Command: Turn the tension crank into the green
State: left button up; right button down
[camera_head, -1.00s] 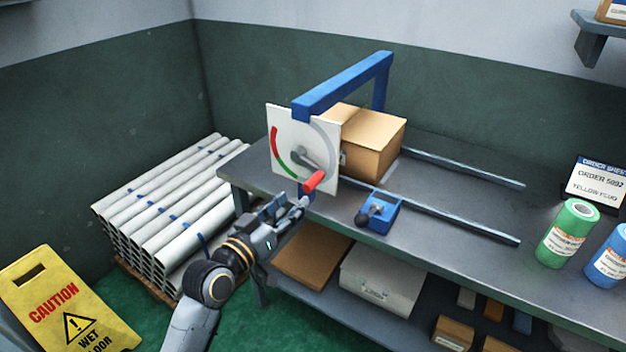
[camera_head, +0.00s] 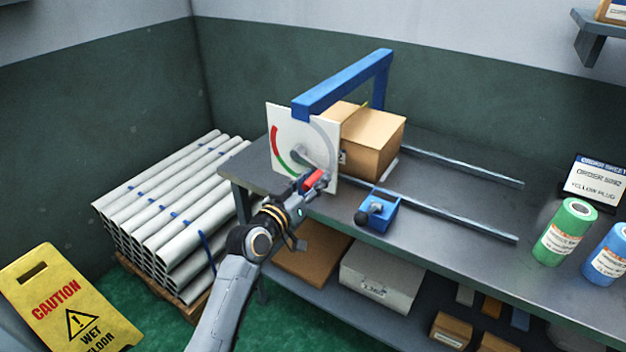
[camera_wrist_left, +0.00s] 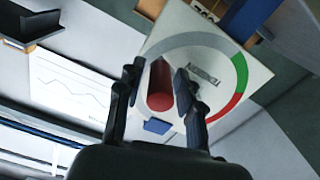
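The tension crank has a grey arm (camera_head: 300,158) on a white dial plate (camera_head: 331,160) and a red handle (camera_head: 314,179) sticking out toward me. The dial arc has a red part (camera_head: 274,140), a green part (camera_head: 286,167) and a grey part. In the head view the crank arm slants down to the right. My left gripper (camera_head: 308,184) is at the handle. In the left wrist view its fingers (camera_wrist_left: 158,80) stand apart on both sides of the red handle (camera_wrist_left: 160,90), with a gap on the left. Contact on the right is unclear. My right gripper is not in view.
A blue frame (camera_head: 342,84) rises over the dial and a cardboard box (camera_head: 372,145). A blue block with a dark knob (camera_head: 378,212) sits near the front edge of the grey table (camera_head: 440,225). Pipes (camera_head: 165,215) are stacked at left, beside a yellow caution sign (camera_head: 65,305).

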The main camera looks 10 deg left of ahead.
pick_arm(q)
grip_shut()
jog(key=shift+f, duration=0.15)
